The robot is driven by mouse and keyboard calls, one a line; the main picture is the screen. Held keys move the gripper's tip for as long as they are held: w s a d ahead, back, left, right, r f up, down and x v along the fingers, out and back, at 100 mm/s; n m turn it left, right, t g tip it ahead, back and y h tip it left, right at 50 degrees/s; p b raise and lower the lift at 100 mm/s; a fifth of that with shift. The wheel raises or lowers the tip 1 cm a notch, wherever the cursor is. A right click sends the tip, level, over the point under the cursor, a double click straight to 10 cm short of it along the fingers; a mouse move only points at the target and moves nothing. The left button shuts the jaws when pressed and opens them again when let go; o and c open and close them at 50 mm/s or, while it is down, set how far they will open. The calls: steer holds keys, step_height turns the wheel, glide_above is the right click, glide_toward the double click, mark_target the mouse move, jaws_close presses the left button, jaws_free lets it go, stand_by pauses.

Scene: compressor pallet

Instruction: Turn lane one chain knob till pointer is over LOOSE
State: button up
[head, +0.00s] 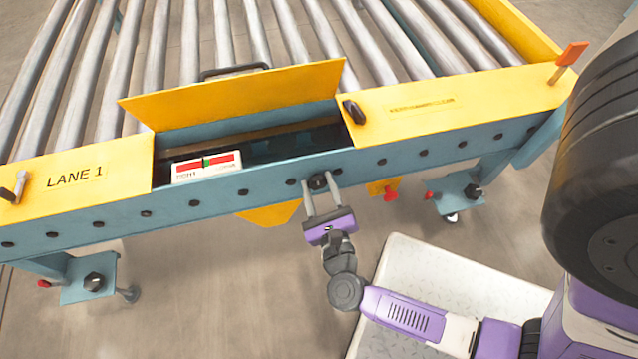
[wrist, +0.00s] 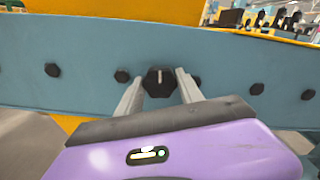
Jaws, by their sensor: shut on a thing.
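The chain knob (head: 318,181) is a dark knob on the blue side rail of the Lane 1 conveyor. My gripper (head: 320,187) is shut on it, one finger on each side. In the wrist view the black knob (wrist: 160,81) sits between the fingertips (wrist: 160,78), and its pale mark stands about upright. The gauge (head: 206,166) is a white plate with red ends and a green middle inside the open rail compartment. A thin dark pointer appears near the gauge's middle, around the green part. The lettering below is too small to read surely.
The yellow cover (head: 240,92) stands raised behind the compartment. Several dark bolts line the blue rail (head: 420,152) on both sides of the knob. A red-tipped fitting (head: 390,194) hangs below the rail, right of my gripper. An orange flag (head: 570,54) stands at the right end.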

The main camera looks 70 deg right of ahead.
steer(key=n+p, duration=0.3)
steer(key=n, duration=0.3)
steer(key=shift+r+p, duration=0.1)
steer(key=shift+p, duration=0.2)
steer(key=n+p, duration=0.3)
steer(key=n, duration=0.3)
steer(key=n+p, duration=0.2)
steer(key=n, duration=0.4)
steer(key=shift+n, duration=0.4)
steer(key=n+p, duration=0.2)
steer(key=n, duration=0.4)
steer(key=shift+n, duration=0.3)
steer(key=shift+f, duration=0.2)
steer(key=o, duration=1.4)
steer(key=v, duration=0.8)
